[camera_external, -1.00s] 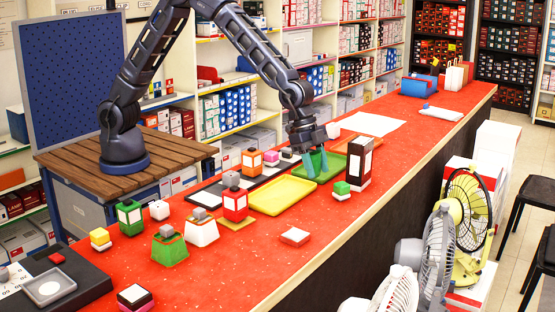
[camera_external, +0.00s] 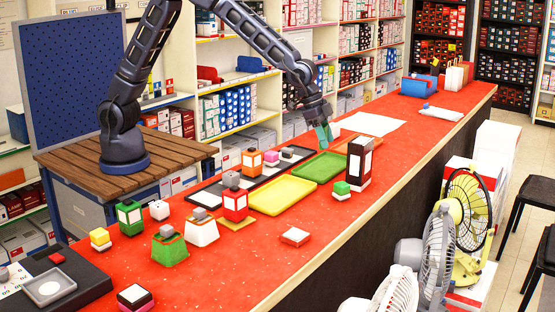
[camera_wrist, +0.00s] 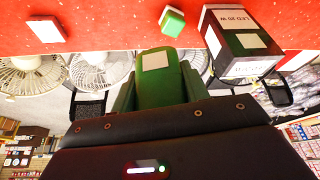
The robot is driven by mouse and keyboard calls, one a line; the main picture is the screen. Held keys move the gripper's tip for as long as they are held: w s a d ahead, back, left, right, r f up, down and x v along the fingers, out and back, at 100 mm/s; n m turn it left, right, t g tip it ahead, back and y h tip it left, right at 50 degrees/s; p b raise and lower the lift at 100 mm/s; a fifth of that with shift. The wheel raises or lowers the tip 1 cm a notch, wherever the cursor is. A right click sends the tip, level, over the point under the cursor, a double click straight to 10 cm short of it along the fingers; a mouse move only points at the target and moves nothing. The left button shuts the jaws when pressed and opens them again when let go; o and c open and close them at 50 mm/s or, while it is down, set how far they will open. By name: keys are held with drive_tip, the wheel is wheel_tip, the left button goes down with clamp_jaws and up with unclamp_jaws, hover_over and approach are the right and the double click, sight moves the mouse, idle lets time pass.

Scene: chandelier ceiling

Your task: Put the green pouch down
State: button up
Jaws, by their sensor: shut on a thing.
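The green pouch (camera_wrist: 165,88), with a white label, is between my fingers in the wrist view. My gripper (camera_external: 323,134) is shut on it and holds it above the red counter (camera_external: 225,265), just behind the green tray (camera_external: 320,166). In the external view the teal fingertips hide most of the pouch, and I cannot make out its lower edge clearly. The green tray lies flat and looks empty.
A yellow tray (camera_external: 282,195) lies nearer. A tall dark box (camera_external: 358,162) and a green-and-white block (camera_external: 341,189) stand right of the trays. White paper (camera_external: 370,124) lies behind. Several lantern-like items and small blocks crowd the left; the counter's front right is mostly clear.

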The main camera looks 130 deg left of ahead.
drive_tip(key=s+a+r+n+g+y, duration=0.1)
drive_tip(key=s+a+n+g+y, duration=0.1)
drive_tip(key=s+a+n, duration=1)
drive_tip(key=s+a+r+n+g+y, duration=0.1)
drive_tip(key=s+a+n+g, duration=0.15)
drive_tip(key=s+a, duration=1.65)
drive_tip(key=shift+n, duration=0.25)
drive_tip(key=f, duration=0.6)
drive_tip(key=a+f, duration=0.1)
drive_tip(key=f, duration=1.2)
drive_tip(key=shift+w+a+f, duration=0.2)
drive_tip(key=shift+w+f, duration=0.1)
drive_tip(key=shift+w, duration=0.1)
drive_tip(key=shift+f, duration=0.1)
drive_tip(key=o, duration=1)
drive_tip(key=v, duration=1.2)
drive_tip(key=shift+s+d, duration=0.15)
